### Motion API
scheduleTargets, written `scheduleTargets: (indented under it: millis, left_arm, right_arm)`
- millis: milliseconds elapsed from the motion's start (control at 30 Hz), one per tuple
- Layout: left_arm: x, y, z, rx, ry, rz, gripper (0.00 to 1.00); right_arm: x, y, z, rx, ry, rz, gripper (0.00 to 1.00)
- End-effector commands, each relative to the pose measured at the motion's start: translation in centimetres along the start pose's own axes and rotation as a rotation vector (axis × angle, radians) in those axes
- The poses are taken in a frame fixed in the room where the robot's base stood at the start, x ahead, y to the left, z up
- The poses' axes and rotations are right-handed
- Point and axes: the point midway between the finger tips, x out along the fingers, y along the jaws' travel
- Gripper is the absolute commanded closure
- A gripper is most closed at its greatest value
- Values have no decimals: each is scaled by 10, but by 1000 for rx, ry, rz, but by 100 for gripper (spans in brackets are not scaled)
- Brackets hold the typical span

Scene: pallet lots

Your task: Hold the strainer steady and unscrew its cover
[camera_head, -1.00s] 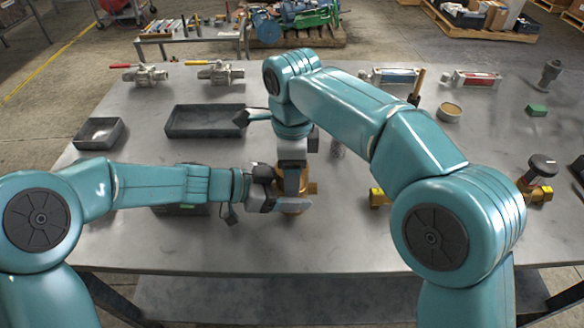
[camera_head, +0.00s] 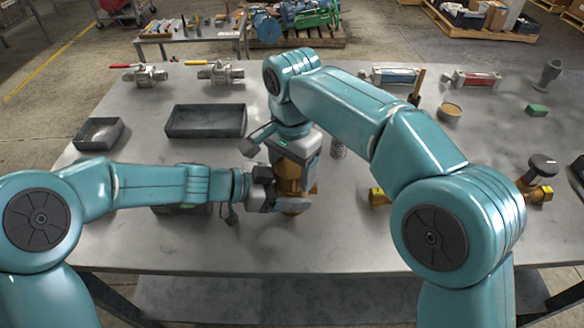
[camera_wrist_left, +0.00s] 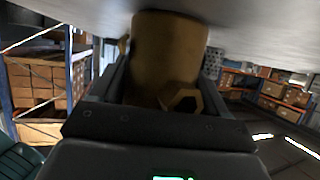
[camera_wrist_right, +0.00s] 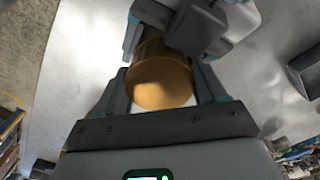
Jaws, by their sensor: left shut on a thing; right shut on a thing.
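The brass strainer (camera_head: 291,188) stands on the grey table at the middle front. My left gripper (camera_head: 285,201) comes in from the left, level, and is shut on the strainer's body. The left wrist view shows the brass body (camera_wrist_left: 168,55) between its fingers, with a hexagonal boss low on it. My right gripper (camera_head: 290,168) points straight down from above and is shut on the strainer's cover. The right wrist view shows the round brass cover (camera_wrist_right: 160,82) between its fingers, with my left gripper just beyond. The thread is hidden.
A dark tray (camera_head: 206,134) and a small square tray (camera_head: 99,147) lie on the left. A brass fitting (camera_head: 378,197) lies to the right, and a brass valve with a dark knob (camera_head: 540,166) stands farther right. Two lever valves (camera_head: 147,76) sit at the back left. The front strip is clear.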

Motion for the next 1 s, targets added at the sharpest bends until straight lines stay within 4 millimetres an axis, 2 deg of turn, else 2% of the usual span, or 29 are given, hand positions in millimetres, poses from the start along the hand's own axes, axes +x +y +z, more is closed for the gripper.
scheduleTargets:
  millis: [33,100,333,667,733,767,867,1000]
  left_arm:
    - [0,-1,0,-2,0,-5,100]
    - [0,-1,0,-2,-1,-4,100]
    - [0,-1,0,0,0,-2,100]
    - [0,0,0,0,0,0,100]
    - [0,0,0,0,0,0,100]
    - [0,0,0,0,0,0,100]
    - [0,0,0,0,0,0,100]
    - [0,0,0,0,0,0,100]
  right_arm:
    - [0,1,1,0,-2,4,23]
    - [0,1,1,0,-2,3,4]
    - [-2,0,0,1,-1,0,4]
    - [-42,0,0,1,0,-1,4]
    - [-45,0,0,3,-1,-1,11]
    - [-45,0,0,8,-1,0,11]
    - [-45,1,1,77,-3,7,11]
    - [-52,6,0,327,-4,21,11]
